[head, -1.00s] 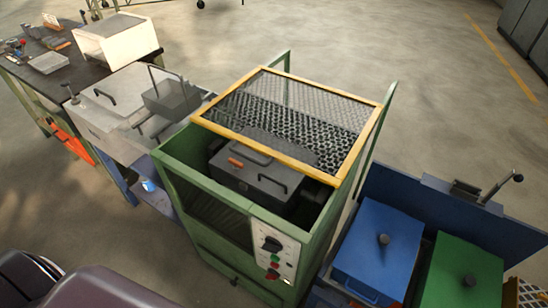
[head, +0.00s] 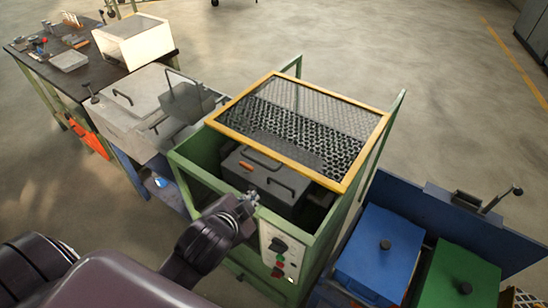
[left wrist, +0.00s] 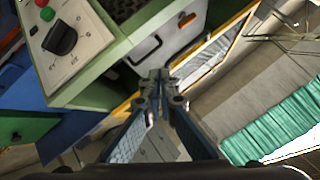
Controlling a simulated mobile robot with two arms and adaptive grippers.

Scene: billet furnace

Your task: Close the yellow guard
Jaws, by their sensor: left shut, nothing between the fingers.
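The yellow guard (head: 262,152) is a yellow frame with dark mesh over the top of the green furnace cabinet (head: 197,172). It covers the rear part of the top and the front part is uncovered. There a dark box with handles (head: 282,205) shows. In the head view my left gripper (head: 250,198) is shut and empty, in front of the dark box and near the cabinet's front edge. In the left wrist view the shut left gripper (left wrist: 155,82) shows with the yellow frame behind it. Whether it touches anything I cannot tell. My right gripper is not seen.
A control panel (head: 280,250) with a black knob and buttons is on the cabinet's front. A blue box (head: 378,255) and a green box (head: 458,280) stand at right. A grey lidded unit (head: 135,105) and a dark workbench (head: 75,75) stand at left.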

